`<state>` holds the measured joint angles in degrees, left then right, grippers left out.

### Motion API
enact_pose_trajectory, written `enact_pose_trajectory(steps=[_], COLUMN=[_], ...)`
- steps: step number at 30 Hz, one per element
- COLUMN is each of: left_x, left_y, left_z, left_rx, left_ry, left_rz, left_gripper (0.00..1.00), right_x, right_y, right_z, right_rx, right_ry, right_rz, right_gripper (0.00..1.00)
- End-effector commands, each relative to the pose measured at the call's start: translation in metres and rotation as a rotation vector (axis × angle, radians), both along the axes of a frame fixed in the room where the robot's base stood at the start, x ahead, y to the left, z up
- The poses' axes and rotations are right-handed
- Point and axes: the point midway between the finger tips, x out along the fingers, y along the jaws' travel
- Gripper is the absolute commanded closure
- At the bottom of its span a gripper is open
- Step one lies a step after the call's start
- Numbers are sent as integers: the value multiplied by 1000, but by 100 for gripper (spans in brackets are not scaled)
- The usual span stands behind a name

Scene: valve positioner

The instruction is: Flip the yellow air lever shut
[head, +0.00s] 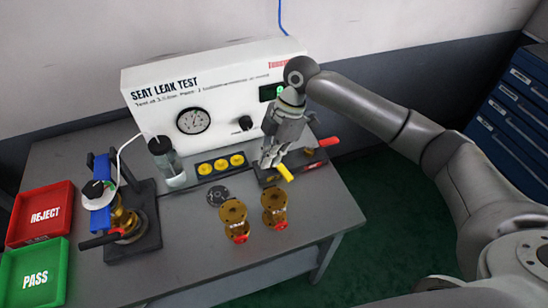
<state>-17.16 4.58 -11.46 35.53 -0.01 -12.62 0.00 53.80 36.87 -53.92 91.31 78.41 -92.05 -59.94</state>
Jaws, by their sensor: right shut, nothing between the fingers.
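The yellow air lever (285,173) sits on a dark block near the right end of the grey table and points toward the front edge. My right gripper (270,163) reaches down over that block, its fingers shut and empty, close beside the lever's far end. I cannot tell whether the fingertips touch the lever. The lever's pivot is partly hidden by the gripper. My left gripper is out of view.
The white seat leak test box (220,98) stands behind. Two brass valves (234,217) (274,202) stand in front. A clamp fixture (123,215), red reject tray (67,196) and green pass tray (62,245) are at left.

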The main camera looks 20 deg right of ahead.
Motion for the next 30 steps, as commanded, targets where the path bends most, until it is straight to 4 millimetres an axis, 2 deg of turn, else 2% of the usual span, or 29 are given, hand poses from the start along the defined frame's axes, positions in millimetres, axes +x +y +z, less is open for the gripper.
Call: enact_pose_trajectory(steps=[11, 15, 19, 30], left_x=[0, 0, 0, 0], left_y=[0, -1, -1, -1], left_z=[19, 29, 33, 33], left_rx=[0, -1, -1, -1], left_ry=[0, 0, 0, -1], left_rz=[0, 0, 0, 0], left_gripper=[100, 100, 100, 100], right_x=[-8, -1, 1, 3], right_y=[26, 3, -8, -14], right_z=[-74, -73, -74, -76], right_rx=[1, -3, -1, -1], right_ry=[5, 0, 2, 0], right_rz=[-1, -6, -2, -1], right_gripper=[100, 100, 100, 100])
